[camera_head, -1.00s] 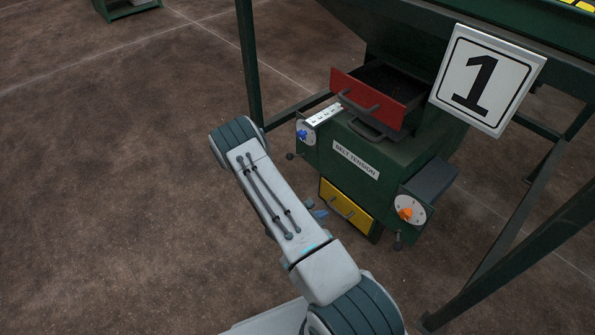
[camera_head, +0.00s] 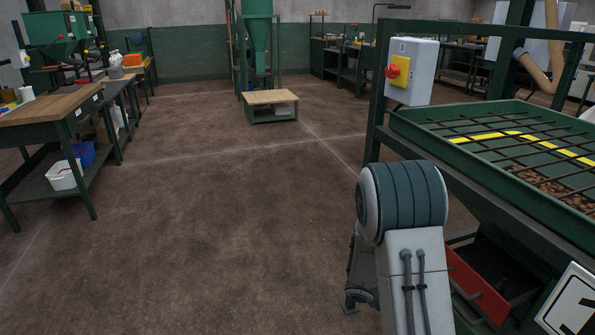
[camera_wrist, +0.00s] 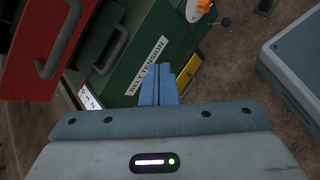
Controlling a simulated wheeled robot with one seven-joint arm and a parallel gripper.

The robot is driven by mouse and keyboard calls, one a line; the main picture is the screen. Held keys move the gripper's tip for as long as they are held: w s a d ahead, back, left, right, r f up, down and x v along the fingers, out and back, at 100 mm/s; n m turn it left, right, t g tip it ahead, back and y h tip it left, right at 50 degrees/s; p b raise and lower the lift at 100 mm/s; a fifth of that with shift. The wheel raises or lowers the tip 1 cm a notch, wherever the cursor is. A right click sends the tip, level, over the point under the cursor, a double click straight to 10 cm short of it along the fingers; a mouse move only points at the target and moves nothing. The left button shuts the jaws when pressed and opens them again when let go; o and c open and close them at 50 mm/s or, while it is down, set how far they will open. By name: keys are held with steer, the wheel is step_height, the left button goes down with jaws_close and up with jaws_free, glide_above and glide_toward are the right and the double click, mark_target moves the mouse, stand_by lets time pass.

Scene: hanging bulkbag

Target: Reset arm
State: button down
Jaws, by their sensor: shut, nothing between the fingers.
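My gripper (camera_wrist: 159,84) shows in the wrist view with its two blue-grey fingers together and nothing between them. It faces the green machine with the "BELT TENSION" label (camera_wrist: 147,66). The fingertips overlap the green front in the picture; I cannot tell the distance. My arm is folded at the lower right of the head view, and the gripper itself is hidden there. The red drawer (camera_head: 476,287) stands pulled out at the machine. It also shows at the upper left of the wrist view (camera_wrist: 25,55).
The green hopper (camera_head: 455,152) with a black grate stands at right, close to my arm. A grey switch box (camera_head: 421,62) with a red knob is on its post. A workbench (camera_head: 45,115) stands at left. A low wooden-topped stand (camera_head: 270,98) is farther back. The middle floor is clear.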

steer(key=s+a+r+m+t+y+p, duration=0.1)
steer(key=s+a+r+m+y+p, duration=0.2)
steer(key=r, duration=1)
steer(key=s+a+r+m+t+y+p, duration=0.1)
steer(key=s+a+r+m+y+p, duration=0.2)
steer(key=s+a+r+p, duration=0.4)
steer(key=s+a+r+m+t+y+p, duration=0.1)
steer(key=s+a+r+m+y+p, duration=0.3)
steer(key=r, duration=1.6)
steer(key=s+a+p, duration=0.1)
steer(key=p, duration=0.3)
steer(key=shift+a+r+t+p, duration=0.25)
steer(key=shift+r+t+p, duration=0.05)
steer(key=shift+p, duration=0.1)
